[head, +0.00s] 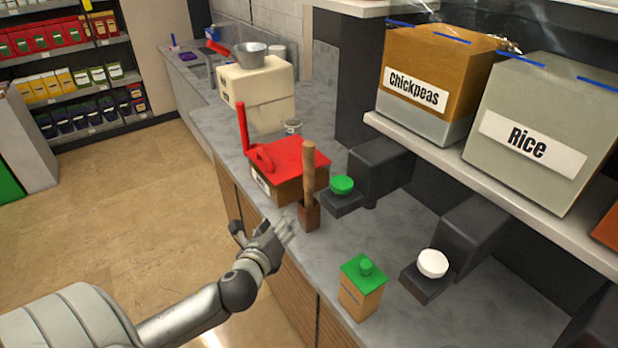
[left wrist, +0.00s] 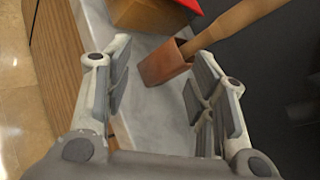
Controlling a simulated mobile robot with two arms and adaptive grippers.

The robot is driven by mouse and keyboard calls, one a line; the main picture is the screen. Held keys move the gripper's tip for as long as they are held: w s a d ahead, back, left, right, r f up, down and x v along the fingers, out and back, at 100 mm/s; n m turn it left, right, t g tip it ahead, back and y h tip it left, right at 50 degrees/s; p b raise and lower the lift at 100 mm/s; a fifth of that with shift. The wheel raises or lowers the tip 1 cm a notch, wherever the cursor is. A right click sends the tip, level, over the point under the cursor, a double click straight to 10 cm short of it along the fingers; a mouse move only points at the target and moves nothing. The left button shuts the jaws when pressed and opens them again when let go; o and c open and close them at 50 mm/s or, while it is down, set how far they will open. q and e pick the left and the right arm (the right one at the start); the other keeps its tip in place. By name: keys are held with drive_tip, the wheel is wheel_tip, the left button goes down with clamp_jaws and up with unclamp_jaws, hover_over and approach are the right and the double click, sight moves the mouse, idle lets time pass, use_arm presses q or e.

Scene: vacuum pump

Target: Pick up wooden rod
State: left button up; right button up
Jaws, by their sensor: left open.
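The wooden rod (head: 308,168) stands nearly upright in a small brown holder (head: 308,215) near the counter's front edge. In the left wrist view, the rod (left wrist: 238,22) slants up to the right from its holder (left wrist: 165,62). My left gripper (head: 284,226) is beside the holder, to its lower left. In the left wrist view, the jaws (left wrist: 152,85) are apart with nothing between them, and the holder lies beyond the fingertips. My right gripper is not in view.
A red-lidded box (head: 290,155) with a red handle stands just behind the rod. A green button (head: 342,185) on a black bracket is close to its right. A small green-topped box (head: 362,288) and a white button (head: 433,263) are further right. A shelf holds large Chickpeas (head: 430,75) and Rice (head: 545,130) bins.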

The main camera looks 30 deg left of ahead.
sight(306, 165)
use_arm(q)
wheel_tip(306, 165, up, 11)
drive_tip(key=w+d+m+t+h, duration=0.15)
drive_tip(key=m+t, duration=0.25)
drive_tip(key=m, duration=0.4)
drive_tip(key=w, duration=0.1)
drive_tip(key=w+p, duration=0.1)
drive_tip(key=w, duration=0.3)
drive_tip(key=shift+w+a+r+p, duration=0.1)
drive_tip(key=shift+a+r+p, duration=0.15)
drive_tip(key=shift+r+p, duration=0.15)
drive_tip(key=shift+w, duration=0.45)
drive_tip(key=shift+w+a+p, duration=0.1)
drive_tip(key=shift+w+p, duration=0.2)
drive_tip(key=shift+w, duration=0.15)
drive_tip(key=w, duration=0.1)
drive_tip(key=w+p, duration=0.1)
drive_tip(key=w, duration=0.1)
drive_tip(key=shift+a+f, duration=0.15)
drive_tip(key=shift+w+f, duration=0.1)
drive_tip(key=shift+w, duration=0.5)
drive_tip(key=shift+a, duration=0.1)
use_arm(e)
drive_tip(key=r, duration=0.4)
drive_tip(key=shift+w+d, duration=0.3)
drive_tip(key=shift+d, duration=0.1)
